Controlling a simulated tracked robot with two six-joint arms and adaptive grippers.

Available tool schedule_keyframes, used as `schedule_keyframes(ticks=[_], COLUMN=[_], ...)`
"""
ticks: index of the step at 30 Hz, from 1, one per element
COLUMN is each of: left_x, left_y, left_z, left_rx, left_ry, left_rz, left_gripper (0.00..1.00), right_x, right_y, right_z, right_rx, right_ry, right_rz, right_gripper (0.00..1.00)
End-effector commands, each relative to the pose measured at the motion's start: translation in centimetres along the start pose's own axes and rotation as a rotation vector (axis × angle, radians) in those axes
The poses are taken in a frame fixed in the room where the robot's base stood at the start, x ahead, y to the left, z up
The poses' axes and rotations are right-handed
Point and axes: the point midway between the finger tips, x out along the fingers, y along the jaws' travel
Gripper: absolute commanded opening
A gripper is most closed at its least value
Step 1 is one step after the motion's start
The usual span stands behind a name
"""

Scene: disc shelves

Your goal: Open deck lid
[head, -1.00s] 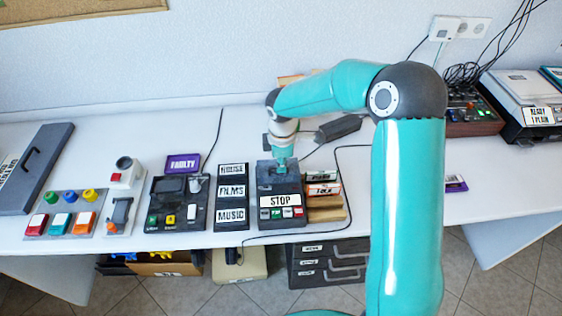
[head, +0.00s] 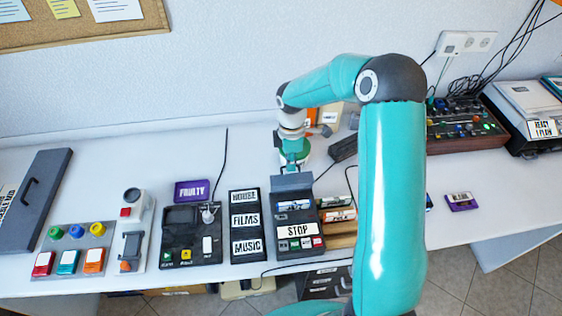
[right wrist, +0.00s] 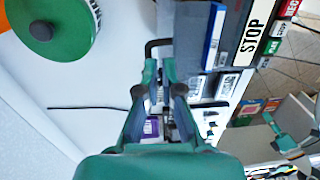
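The deck with the STOP label (head: 297,230) stands on the table, and its grey lid (head: 291,183) is raised at the back. A blue and white cassette (head: 294,205) shows in its bay. It also shows in the right wrist view (right wrist: 214,36), beside the STOP label (right wrist: 250,33). My right gripper (head: 295,165) is just behind the raised lid, its tips partly hidden. In the right wrist view, its fingers (right wrist: 159,68) are close together beside a dark bent bar (right wrist: 157,43); whether they touch or grip it is unclear. My left gripper is out of view.
A rack marked HORROR, FILMS, MUSIC (head: 245,222) stands close left of the deck. Cassettes (head: 338,215) lie close on its right. My right arm crosses the table's right half. A purple cassette (head: 461,201) lies farther right. A green round object (right wrist: 55,22) shows in the wrist view.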

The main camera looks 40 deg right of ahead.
Motion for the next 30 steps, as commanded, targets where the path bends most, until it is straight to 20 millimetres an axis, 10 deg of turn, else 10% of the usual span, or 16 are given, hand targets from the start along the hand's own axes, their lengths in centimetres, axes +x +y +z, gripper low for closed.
schedule_keyframes(ticks=[4,17,30], left_x=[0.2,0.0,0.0], left_y=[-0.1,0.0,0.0], left_z=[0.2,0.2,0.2], left_rx=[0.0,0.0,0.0], left_ry=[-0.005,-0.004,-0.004], left_rz=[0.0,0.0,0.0], left_gripper=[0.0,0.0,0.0], right_x=[0.8,0.2,-6.9], right_y=[-1.0,-0.7,-0.3], right_z=[0.5,0.8,0.7], right_rx=[0.011,0.022,0.022], right_ry=[0.004,0.007,0.007], right_rz=[-0.024,-0.014,-0.013], right_gripper=[0.33,0.33,0.33])
